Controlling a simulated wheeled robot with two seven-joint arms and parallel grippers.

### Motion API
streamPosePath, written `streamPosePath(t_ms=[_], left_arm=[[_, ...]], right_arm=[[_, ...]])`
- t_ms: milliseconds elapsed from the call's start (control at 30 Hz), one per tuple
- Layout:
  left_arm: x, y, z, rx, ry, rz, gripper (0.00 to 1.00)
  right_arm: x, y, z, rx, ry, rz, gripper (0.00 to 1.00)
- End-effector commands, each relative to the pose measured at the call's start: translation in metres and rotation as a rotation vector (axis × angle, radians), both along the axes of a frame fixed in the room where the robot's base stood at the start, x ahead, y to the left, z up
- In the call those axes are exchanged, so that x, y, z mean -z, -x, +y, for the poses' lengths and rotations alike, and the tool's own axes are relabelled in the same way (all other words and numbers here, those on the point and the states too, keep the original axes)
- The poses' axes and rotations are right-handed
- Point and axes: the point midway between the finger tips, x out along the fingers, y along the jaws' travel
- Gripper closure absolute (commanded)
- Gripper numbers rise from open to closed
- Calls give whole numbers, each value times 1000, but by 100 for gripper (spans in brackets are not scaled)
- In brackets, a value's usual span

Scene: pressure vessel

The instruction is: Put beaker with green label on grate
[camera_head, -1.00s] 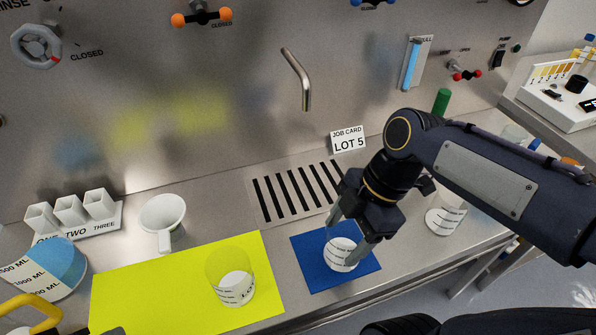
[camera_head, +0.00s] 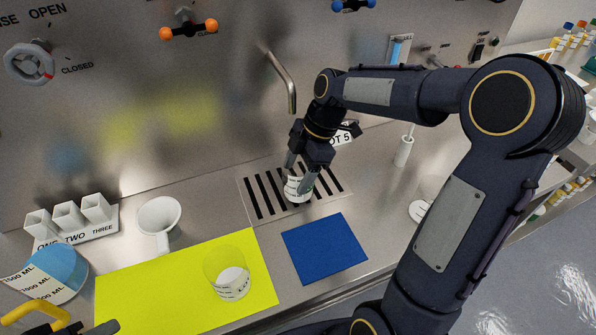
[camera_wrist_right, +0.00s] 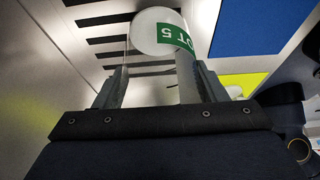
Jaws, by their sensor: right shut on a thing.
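The beaker with the green label (camera_head: 298,190) is in my right gripper (camera_head: 298,172), over the slotted grate (camera_head: 262,192) in the head view. In the right wrist view the beaker (camera_wrist_right: 150,32) shows a green label with white lettering, between the two fingers of my right gripper (camera_wrist_right: 158,85). The gripper is shut on the beaker. The beaker looks about upright at the grate's middle; I cannot tell whether its base touches the bars. The dark slots of the grate (camera_wrist_right: 115,40) show behind it in the wrist view. My left gripper is not clearly in view.
A blue mat (camera_head: 325,248) lies empty in front of the grate. A yellow mat (camera_head: 150,285) holds another beaker (camera_head: 230,282).

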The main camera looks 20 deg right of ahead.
Motion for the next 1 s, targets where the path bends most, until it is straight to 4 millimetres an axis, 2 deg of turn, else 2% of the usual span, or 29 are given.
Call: streamPosePath(t_ms=[133,500,533,667,1000], left_arm=[[-3,0,0,0,0,0,64],[2,0,0,0,0,0,64],[1,0,0,0,0,0,64],[0,0,0,0,0,0,64],[-3,0,0,0,0,0,64]], right_arm=[[14,0,0,0,0,0,58],[20,0,0,0,0,-2,58],[19,0,0,0,0,-2,32],[18,0,0,0,0,-2,15],[15,0,0,0,0,-2,13]])
